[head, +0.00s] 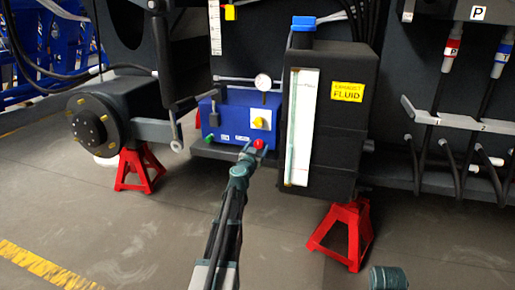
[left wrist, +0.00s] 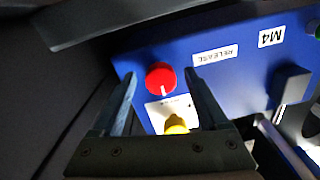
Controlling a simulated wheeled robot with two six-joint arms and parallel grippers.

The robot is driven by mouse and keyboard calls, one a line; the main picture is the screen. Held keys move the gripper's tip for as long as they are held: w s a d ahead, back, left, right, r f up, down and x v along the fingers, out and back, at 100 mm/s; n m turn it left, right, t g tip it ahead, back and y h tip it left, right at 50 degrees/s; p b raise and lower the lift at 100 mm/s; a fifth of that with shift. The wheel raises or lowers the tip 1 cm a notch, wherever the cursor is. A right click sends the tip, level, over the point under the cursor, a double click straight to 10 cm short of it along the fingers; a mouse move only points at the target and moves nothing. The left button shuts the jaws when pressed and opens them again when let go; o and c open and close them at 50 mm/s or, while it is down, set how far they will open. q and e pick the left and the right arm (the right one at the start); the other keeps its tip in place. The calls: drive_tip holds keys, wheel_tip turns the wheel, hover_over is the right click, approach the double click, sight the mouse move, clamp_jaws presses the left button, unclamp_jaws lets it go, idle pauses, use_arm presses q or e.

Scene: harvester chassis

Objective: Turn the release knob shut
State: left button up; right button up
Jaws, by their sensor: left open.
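The release knob is the red round knob (head: 259,144) low on the front of the blue box (head: 228,123). In the left wrist view the red knob (left wrist: 160,77) has a white mark pointing down in the picture, and the RELEASE label (left wrist: 215,55) is upside down beside it. My left gripper (head: 252,150) is open in front of the knob. In the left wrist view its two fingers (left wrist: 160,82) stand on either side of the knob, with gaps showing. I cannot tell whether the fingertips reach around it in depth.
A yellow knob (left wrist: 176,124) on a white plate sits close to the red one. The black exhaust fluid tank (head: 335,130) stands right beside the box. A gauge (head: 263,82) rises above it. Red stands (head: 345,232) hold up the chassis. The floor in front is clear.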

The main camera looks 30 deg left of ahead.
use_arm(q)
drive_tip(key=v, duration=1.3)
drive_tip(key=shift+s+d, duration=0.2)
drive_tip(key=shift+s, duration=0.15)
